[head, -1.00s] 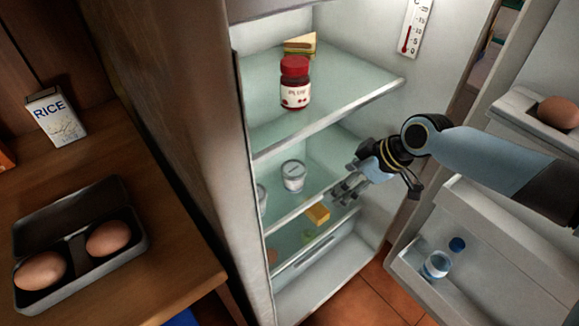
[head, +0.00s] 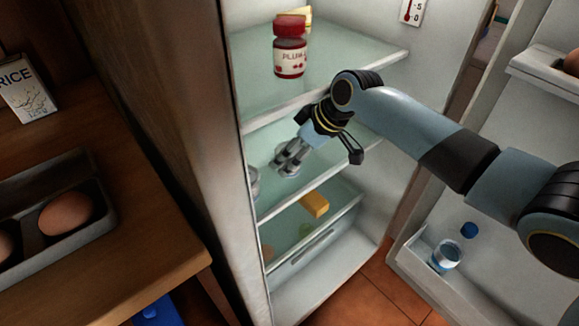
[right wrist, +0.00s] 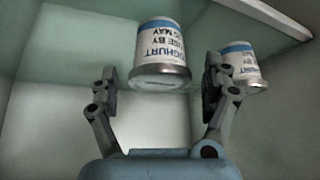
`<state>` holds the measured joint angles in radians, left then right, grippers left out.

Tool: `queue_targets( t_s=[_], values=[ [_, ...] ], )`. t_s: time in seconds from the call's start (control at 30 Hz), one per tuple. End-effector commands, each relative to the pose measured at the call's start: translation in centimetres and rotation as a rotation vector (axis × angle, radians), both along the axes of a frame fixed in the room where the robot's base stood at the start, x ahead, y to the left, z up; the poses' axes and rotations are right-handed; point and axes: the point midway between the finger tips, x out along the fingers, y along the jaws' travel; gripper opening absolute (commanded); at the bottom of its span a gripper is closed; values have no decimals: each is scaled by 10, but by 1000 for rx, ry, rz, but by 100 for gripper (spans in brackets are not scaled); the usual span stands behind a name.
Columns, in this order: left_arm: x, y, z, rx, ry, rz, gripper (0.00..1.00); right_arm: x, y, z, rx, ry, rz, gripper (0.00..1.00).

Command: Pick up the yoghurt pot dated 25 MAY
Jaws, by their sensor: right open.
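A yoghurt pot (right wrist: 161,55) with a white side, blue band and grey lid shows upside down in the right wrist view. Its print reads "USE BY" and a May date; the day is partly cut off, ending in what looks like a 5. My right gripper (right wrist: 160,88) is open, one finger on each side of this pot, not closed on it. My left gripper is out of view.
A pot (head: 253,181) stands by the fridge's left wall. A plum jar (head: 290,50) is on the shelf above, a yellow block (head: 314,205) below. The open door, with a small bottle (head: 446,256), is at right. A wooden counter (head: 150,240) with eggs is at left.

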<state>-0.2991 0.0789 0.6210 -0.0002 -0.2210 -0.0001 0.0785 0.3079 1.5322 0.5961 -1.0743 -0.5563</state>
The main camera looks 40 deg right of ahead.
Motion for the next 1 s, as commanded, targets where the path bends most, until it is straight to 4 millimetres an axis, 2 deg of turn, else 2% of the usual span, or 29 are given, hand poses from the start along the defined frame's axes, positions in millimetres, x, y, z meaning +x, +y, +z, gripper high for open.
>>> queue_targets(
  t_s=[0.2,0.23,0.63,1.0],
  values=[
    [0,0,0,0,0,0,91,1,0,1,1,-2,0,82],
    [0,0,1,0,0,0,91,1,0,1,1,-2,0,80],
    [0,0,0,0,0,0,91,0,0,1,0,-1,0,27],
    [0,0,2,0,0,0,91,1,0,7,0,-3,0,26]
  ],
)
